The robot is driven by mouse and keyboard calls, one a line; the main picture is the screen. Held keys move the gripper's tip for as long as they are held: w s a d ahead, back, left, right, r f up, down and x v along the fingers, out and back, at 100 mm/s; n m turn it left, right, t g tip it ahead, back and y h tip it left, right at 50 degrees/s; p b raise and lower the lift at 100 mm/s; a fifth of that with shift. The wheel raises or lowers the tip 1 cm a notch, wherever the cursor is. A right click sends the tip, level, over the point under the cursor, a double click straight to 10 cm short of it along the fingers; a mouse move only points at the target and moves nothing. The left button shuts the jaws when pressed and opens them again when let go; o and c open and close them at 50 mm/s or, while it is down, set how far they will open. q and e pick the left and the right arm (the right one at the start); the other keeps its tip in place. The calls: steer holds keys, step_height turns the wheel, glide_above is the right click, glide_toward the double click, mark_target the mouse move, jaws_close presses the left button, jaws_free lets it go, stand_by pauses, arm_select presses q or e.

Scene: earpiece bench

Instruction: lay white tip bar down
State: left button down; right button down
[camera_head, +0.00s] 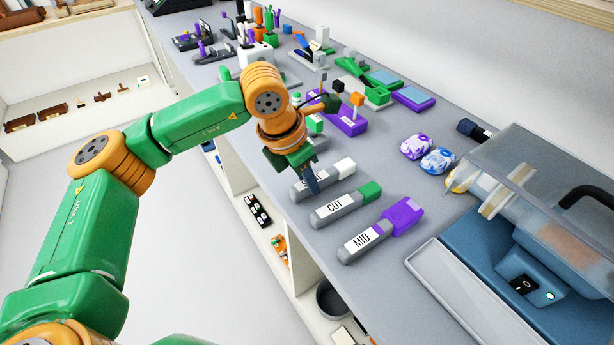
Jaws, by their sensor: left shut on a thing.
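The white tip bar (341,168) is a grey handle with a white end and a label partly hidden by my gripper. It lies flat or nearly flat at the bench's front edge, lined up with the other bars; I cannot tell whether it fully touches the bench. My left gripper (312,184) points down over the bar's middle and is shut on it. Beside it lie the green tip bar marked CUT (345,205) and the purple tip bar marked MID (381,230). My right gripper is out of view.
A blue machine with a clear cover (537,215) fills the right of the bench (370,284). Marbled purple and blue pieces (427,152) lie behind the bars. A purple block (347,123) and several small fixtures stand farther back, near my wrist. The bench's front edge is close.

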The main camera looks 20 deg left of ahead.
arm_select(q)
steer(key=shift+f, duration=0.25)
steer(key=c, duration=0.6)
jaws_free()
steer(key=shift+r, duration=0.1)
steer(key=b+v, duration=0.1)
steer(key=v, duration=0.6)
steer(key=shift+s, duration=0.1)
